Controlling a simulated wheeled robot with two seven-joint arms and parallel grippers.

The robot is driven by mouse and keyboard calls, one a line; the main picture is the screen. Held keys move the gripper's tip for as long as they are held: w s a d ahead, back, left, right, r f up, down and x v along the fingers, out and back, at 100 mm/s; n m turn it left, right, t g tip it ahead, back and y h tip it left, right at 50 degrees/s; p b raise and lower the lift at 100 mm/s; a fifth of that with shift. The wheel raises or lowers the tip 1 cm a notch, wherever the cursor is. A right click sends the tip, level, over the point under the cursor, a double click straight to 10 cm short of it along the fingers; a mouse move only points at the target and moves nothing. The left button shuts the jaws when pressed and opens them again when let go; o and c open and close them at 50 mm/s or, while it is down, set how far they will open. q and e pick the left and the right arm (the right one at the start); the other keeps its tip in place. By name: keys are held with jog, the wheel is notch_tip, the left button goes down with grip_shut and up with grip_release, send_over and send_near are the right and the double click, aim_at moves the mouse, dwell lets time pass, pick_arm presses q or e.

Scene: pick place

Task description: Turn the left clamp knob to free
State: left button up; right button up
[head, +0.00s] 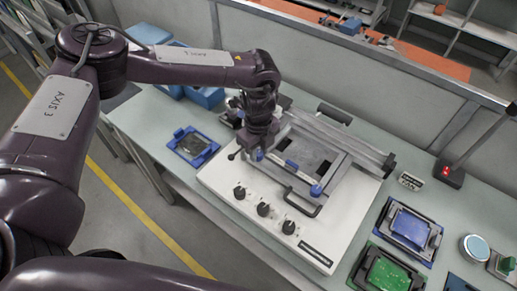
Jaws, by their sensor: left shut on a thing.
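The white machine (222,181) stands on the bench with a metal frame (331,186) on top. A blue left clamp knob (259,155) shows at the frame's left front corner, partly hidden by my gripper. My left gripper (254,150) comes down from above and is shut on this knob; its fingertips are small and dark here, so the exact grip is hard to make out. A second blue knob (316,191) sits at the frame's right front corner, clear of the gripper. My right gripper is not in view.
Several black knobs (263,209) line the machine's front face. A blue tray with a board (192,146) lies to the left. A blue fixture (409,228), a green board (388,274) and a round tin (474,247) lie to the right. A red-lit stand (449,172) is at the back right.

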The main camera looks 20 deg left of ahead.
pick_arm(q)
jog(key=n+p, duration=0.1)
jog(key=n, duration=0.2)
jog(key=shift+r+n, duration=0.1)
jog(key=shift+n, duration=0.3)
jog(key=n+p, duration=0.2)
jog(key=n, duration=0.1)
jog(key=shift+n, duration=0.3)
jog(key=n+p, duration=0.2)
jog(key=shift+r+n, duration=0.15)
jog(key=shift+n, duration=0.25)
jog(key=n+p, duration=0.3)
jog(key=shift+p, duration=0.3)
jog(key=n+p, duration=0.1)
jog(key=n, duration=0.1)
jog(key=shift+w+n, duration=0.1)
jog(key=shift+n, duration=0.2)
jog(key=shift+n+p, duration=0.45)
jog(key=shift+n, duration=0.35)
jog(key=shift+f, duration=0.2)
jog(key=shift+w, duration=0.1)
jog(key=o, duration=1)
